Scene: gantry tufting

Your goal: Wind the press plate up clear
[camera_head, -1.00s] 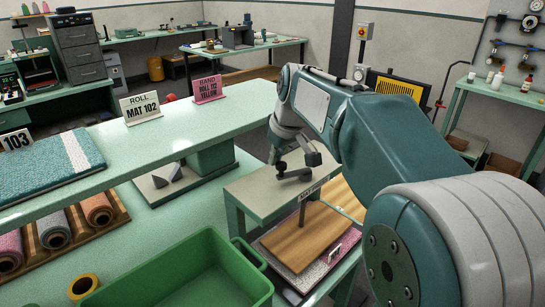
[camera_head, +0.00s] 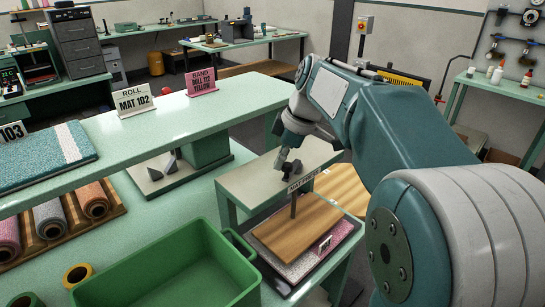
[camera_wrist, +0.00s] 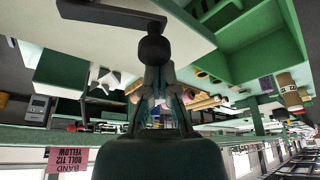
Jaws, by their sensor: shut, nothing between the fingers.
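The press has a grey-green top beam (camera_head: 240,185) on green legs, with a label on its front edge. A dark screw post runs down from it to the brown wooden press plate (camera_head: 285,238). The plate lies level over a pink and speckled mat (camera_head: 343,233); I cannot tell whether they touch. My gripper (camera_head: 288,158) is shut and empty, low over the beam at the dark crank knob (camera_head: 293,169). In the wrist view the round knob (camera_wrist: 153,48) on its flat crank arm (camera_wrist: 105,13) sits just ahead of my shut fingertips (camera_wrist: 156,76); contact is unclear.
A green bin (camera_head: 160,268) stands left of the press. A raised shelf (camera_head: 155,115) carries a teal mat (camera_head: 45,160) and signs, including MAT 102 (camera_head: 133,101) and a pink band sign (camera_head: 201,82). Yarn rolls (camera_head: 48,215) lie on a wooden rack at left.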

